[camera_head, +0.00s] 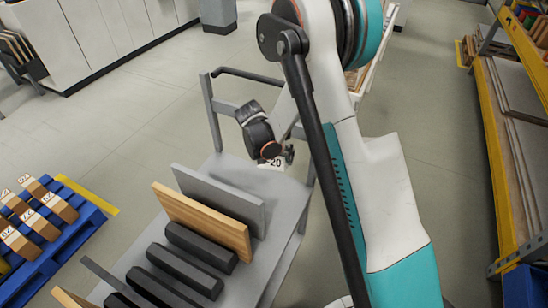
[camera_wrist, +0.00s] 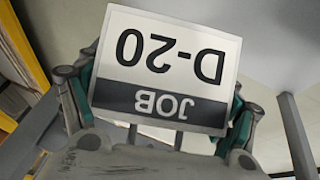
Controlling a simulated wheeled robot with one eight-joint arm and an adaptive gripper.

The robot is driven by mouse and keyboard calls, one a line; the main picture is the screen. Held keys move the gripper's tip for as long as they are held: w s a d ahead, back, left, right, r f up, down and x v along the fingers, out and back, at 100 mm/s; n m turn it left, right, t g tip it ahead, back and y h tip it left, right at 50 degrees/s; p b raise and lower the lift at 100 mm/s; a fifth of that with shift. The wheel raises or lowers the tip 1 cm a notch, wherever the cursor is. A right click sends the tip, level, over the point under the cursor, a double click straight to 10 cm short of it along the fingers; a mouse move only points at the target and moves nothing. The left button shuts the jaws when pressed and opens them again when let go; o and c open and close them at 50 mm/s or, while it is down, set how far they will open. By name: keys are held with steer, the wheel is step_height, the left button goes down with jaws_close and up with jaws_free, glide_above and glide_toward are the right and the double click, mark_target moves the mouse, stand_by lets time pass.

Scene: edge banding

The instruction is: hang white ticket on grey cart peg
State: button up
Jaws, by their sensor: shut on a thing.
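The white ticket (camera_head: 274,164) is a small card with a dark band; in the wrist view the ticket (camera_wrist: 165,50) reads "JOB D-20" upside down and fills the upper middle. My gripper (camera_head: 284,157) is shut on the ticket, with its fingers showing at both sides of the card in the wrist view (camera_wrist: 160,112). It holds the ticket above the far end of the grey cart (camera_head: 287,203), near the cart's handle end. I cannot make out the peg in either view.
A grey panel (camera_head: 218,198) and a wooden panel (camera_head: 200,221) stand upright on the cart, nearer than the ticket. Several dark bars (camera_head: 185,270) lie beside them. A blue pallet (camera_head: 62,240) with wooden blocks is at left. Yellow shelving (camera_head: 492,130) is at right.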

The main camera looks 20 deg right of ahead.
steer(key=shift+w+d+f, duration=0.3)
steer(key=shift+w+d, duration=0.55)
steer(key=shift+d, duration=0.05)
steer(key=shift+w+d+f, duration=0.3)
steer(key=shift+w+d, duration=0.55)
steer(key=o, duration=0.7)
steer(key=shift+o, duration=0.2)
